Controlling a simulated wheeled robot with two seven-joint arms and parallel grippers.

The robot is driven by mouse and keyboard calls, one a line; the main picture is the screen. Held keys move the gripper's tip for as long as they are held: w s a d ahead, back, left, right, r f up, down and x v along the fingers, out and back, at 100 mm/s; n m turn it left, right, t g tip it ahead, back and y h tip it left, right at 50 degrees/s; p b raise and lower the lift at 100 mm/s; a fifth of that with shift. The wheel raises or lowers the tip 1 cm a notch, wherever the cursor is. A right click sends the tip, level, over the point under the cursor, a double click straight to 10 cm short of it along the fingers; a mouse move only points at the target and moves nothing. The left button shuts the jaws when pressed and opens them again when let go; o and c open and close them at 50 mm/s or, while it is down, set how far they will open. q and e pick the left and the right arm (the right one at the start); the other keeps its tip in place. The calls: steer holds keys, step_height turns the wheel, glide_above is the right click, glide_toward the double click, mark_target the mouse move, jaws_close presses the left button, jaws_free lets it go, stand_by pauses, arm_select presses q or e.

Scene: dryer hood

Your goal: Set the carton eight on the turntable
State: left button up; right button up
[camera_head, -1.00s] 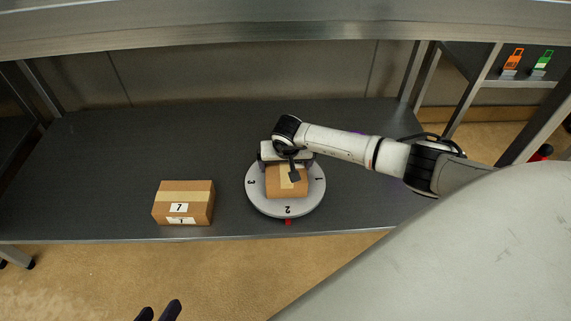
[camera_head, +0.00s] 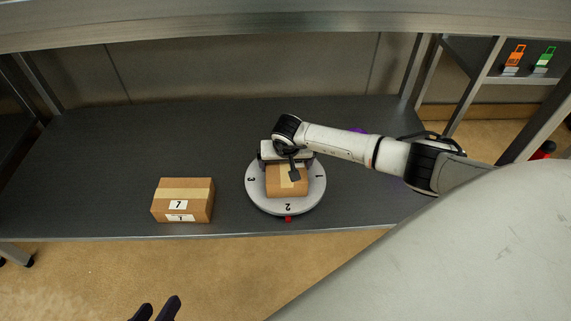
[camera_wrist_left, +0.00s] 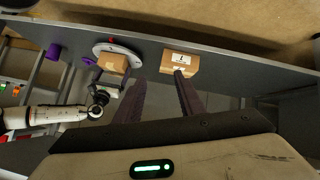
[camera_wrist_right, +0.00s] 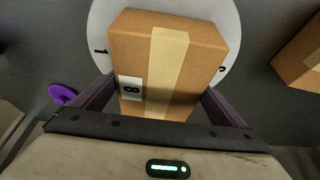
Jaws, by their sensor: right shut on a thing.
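Carton eight (camera_wrist_right: 195,80), a brown box with a tan tape strip and a label 8, is between the fingers of my right gripper (camera_wrist_right: 160,105) in the right wrist view. In the head view the carton (camera_head: 281,184) is over the round grey turntable (camera_head: 258,202), marked 1, 2 and 3. Whether its base touches the disc cannot be told. My right gripper (camera_head: 287,166) is shut on it from the far side. My left gripper (camera_head: 156,308) is empty with fingers apart at the head view's bottom edge, away from the bench.
A red marker (camera_head: 288,219) is at the turntable's front. A purple object (camera_wrist_left: 54,50) and a purple disc (camera_wrist_right: 62,94) lie nearby.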

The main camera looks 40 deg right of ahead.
arm_select(q)
steer(key=shift+f, duration=0.1)
arm_select(e)
steer(key=shift+w+f, duration=0.1)
steer(key=shift+f, duration=0.05)
steer(key=o, duration=1.4)
steer(key=shift+c, duration=0.2)
steer(key=shift+f, duration=0.1)
arm_select(q)
steer(key=shift+d+r, duration=0.1)
steer(key=shift+r, duration=0.1)
arm_select(e)
steer(key=shift+r, duration=0.2)
steer(key=shift+p+v, duration=0.75)
steer(key=shift+v, duration=0.45)
steer(key=p+v, duration=0.3)
steer(key=v, duration=0.4)
steer(key=shift+r, duration=0.15)
arm_select(q)
steer(key=shift+s+a+f+g+y, duration=0.25)
steer(key=shift+a+f+g+y, duration=0.15)
steer(key=shift+a+f, duration=0.25)
steer(key=shift+s+a+f+g+y, duration=0.2)
steer(key=shift+a+f+g+y, duration=0.15)
steer(key=shift+a+f, duration=0.2)
arm_select(e)
steer(key=shift+r, duration=0.25)
